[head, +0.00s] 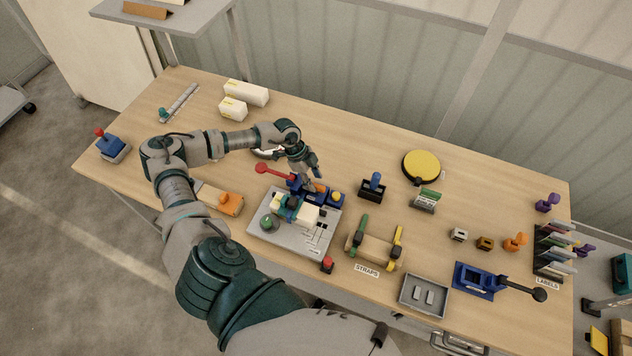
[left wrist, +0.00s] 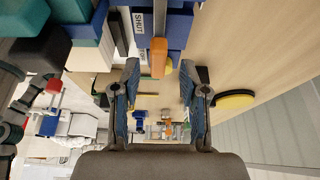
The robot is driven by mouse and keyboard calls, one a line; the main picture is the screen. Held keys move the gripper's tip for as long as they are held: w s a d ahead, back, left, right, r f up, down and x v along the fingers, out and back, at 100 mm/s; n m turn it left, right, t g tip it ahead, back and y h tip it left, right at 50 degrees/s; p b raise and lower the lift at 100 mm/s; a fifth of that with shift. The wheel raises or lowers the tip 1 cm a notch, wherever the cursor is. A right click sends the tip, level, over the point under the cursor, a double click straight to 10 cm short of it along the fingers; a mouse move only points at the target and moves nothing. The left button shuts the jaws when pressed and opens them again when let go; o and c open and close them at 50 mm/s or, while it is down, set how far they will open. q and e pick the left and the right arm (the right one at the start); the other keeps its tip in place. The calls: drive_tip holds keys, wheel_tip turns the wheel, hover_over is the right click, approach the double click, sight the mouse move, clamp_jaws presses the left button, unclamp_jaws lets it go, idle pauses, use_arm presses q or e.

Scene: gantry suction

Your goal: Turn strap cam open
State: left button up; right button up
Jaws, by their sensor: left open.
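The strap cam appears to be the small orange lever (left wrist: 158,58) on a blue block (left wrist: 180,25) in the left wrist view; lettering reading SHUT is beside it. In the head view the orange part (head: 320,187) sits on the blue mechanism of the grey fixture plate (head: 265,235), partly hidden by my gripper. My left gripper (head: 312,174) is just above it. In the left wrist view the open fingers (left wrist: 160,82) straddle the line of the orange lever with clear gaps on both sides; nothing is held. My right gripper is not seen.
A red-handled lever (head: 272,171) and a green button (head: 268,222) are on the fixture. A strap rack (head: 372,249), a blue-knobbed block (head: 373,188) and a yellow round disc (head: 421,166) stand to the right. The table between them and the back edge is mostly clear.

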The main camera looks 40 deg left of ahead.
use_arm(q)
drive_tip(key=shift+x, duration=0.9)
drive_tip(key=shift+d+f, duration=0.2)
drive_tip(key=shift+d, duration=0.1)
clamp_jaws()
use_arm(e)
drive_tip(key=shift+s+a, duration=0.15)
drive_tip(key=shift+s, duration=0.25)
